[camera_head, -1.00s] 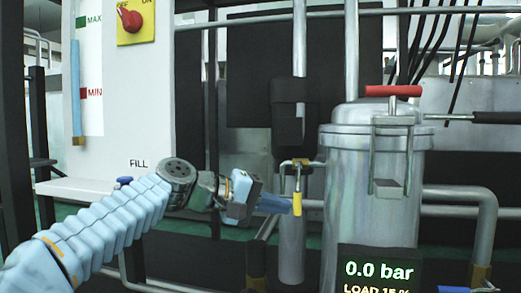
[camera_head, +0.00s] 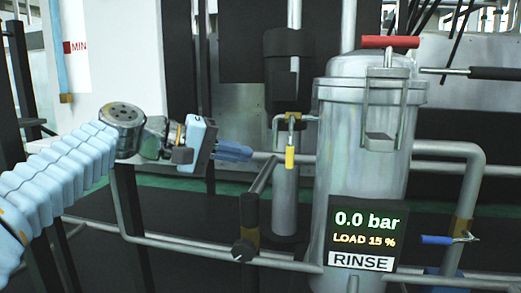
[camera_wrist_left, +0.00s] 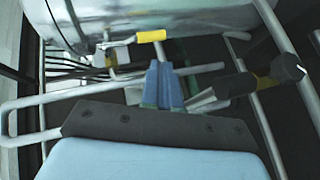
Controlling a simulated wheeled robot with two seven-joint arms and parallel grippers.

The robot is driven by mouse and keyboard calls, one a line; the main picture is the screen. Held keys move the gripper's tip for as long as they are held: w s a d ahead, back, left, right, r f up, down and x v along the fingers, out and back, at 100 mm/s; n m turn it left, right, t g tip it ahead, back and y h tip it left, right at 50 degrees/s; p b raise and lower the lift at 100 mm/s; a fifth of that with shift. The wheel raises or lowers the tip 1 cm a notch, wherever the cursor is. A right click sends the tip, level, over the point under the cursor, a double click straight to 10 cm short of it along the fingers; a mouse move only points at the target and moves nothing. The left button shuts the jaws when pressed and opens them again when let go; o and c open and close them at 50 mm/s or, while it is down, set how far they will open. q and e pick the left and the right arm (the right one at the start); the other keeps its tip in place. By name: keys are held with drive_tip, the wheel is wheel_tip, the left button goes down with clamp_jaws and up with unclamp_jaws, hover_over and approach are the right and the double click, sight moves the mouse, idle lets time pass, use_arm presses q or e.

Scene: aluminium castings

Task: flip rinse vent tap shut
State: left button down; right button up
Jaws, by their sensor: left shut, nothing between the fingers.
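A small tap with a yellow-sleeved handle (camera_head: 290,157) sits on a thin pipe to the left of the steel vessel (camera_head: 362,165). Its handle hangs straight down in the head view. The yellow handle also shows in the left wrist view (camera_wrist_left: 151,36), ahead of the fingertips. My left gripper (camera_head: 235,152) is shut and empty, with its blue fingers pointing right towards the handle and a gap between. Its closed fingers also show in the left wrist view (camera_wrist_left: 164,85). A display on the vessel reads 0.0 bar, LOAD 15 %, with a RINSE label (camera_head: 361,262). My right gripper is not seen.
A black-handled valve (camera_head: 245,250) and pipe stand below and right of my left gripper. A blue-handled valve (camera_head: 440,239) is at the vessel's lower right. The vessel has a red top handle (camera_head: 390,41). A dark cylinder (camera_head: 289,57) hangs above the tap.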

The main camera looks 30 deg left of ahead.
use_arm(q)
drive_tip(key=v, duration=0.6)
drive_tip(key=shift+s+a+p, duration=0.25)
drive_tip(key=shift+p, duration=0.1)
